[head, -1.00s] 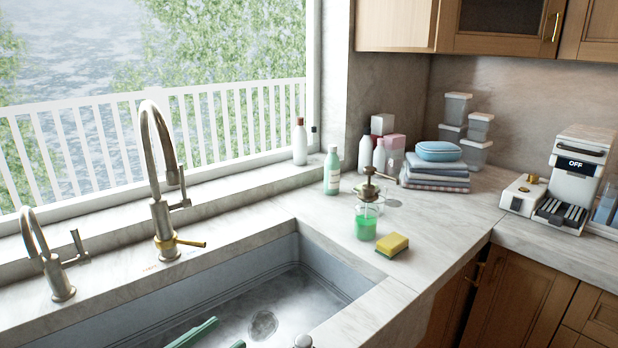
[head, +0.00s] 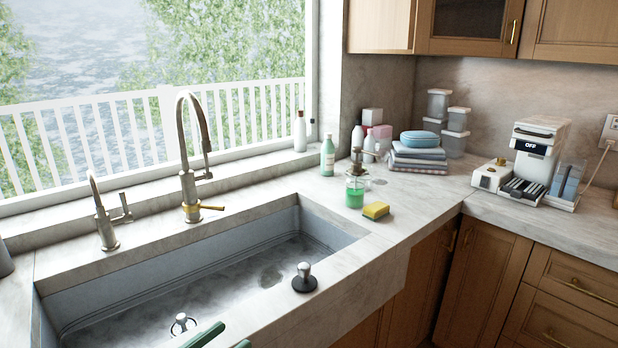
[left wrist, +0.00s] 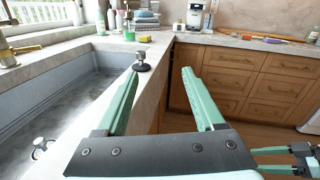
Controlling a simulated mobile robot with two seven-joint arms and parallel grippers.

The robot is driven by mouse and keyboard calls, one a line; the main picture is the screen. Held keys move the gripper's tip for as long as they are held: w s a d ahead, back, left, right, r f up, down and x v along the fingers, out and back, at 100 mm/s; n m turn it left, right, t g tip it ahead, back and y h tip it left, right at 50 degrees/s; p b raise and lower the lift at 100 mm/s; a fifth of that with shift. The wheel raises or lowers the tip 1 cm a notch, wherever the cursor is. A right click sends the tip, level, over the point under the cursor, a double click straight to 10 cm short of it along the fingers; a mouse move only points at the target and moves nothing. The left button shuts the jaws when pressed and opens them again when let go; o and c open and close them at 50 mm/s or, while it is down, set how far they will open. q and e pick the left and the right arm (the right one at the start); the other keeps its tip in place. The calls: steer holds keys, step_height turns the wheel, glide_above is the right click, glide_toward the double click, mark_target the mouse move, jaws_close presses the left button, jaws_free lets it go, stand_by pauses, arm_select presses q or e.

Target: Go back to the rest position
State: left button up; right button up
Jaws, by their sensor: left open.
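My left gripper (left wrist: 160,74) is open and empty in the left wrist view, its two green fingers spread apart in front of the sink's outer edge. In the head view only the green finger parts show at the bottom edge (head: 222,338), over the sink's front rim. Green finger parts of my right gripper (left wrist: 272,160) show at the lower right of the left wrist view; their opening is unclear. My right gripper is not in the head view.
The sink (head: 190,290) has a tall faucet (head: 188,180) behind it. A black-based stopper (head: 304,280) stands on its front rim. A soap dispenser (head: 354,190) and yellow sponge (head: 376,210) stand at its right corner. A coffee machine (head: 535,150) stands at right.

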arm_select(q)
steer(key=s+d+f+n+y+p, duration=0.1)
steer(key=d+f+n+y, duration=0.1)
steer(key=f+n, duration=0.65)
steer(key=d+f+n+y+p, duration=0.1)
steer(key=d+f+n+y, duration=0.2)
steer(key=n, duration=1.1)
steer(key=s+a+f+n+g+y, duration=0.2)
steer(key=s+a+f+n, duration=0.2)
steer(key=s+f+n, duration=0.3)
steer(key=s+a+f+n+g+y, duration=0.2)
steer(key=s+a+f+n, duration=0.2)
steer(key=s+f+n, duration=0.3)
step_height(320, 180, down, 3)
steer(key=n, duration=0.3)
steer(key=shift+s+n+g+p, duration=0.3)
steer(key=shift+s+n+p, duration=0.05)
arm_select(e)
steer(key=d, duration=0.2)
steer(key=f, duration=0.1)
steer(key=shift+s+d+f+m+h, duration=0.1)
steer(key=shift+s+d+m+h, duration=0.2)
steer(key=shift+s+d+h, duration=0.1)
arm_select(q)
steer(key=shift+f, duration=0.1)
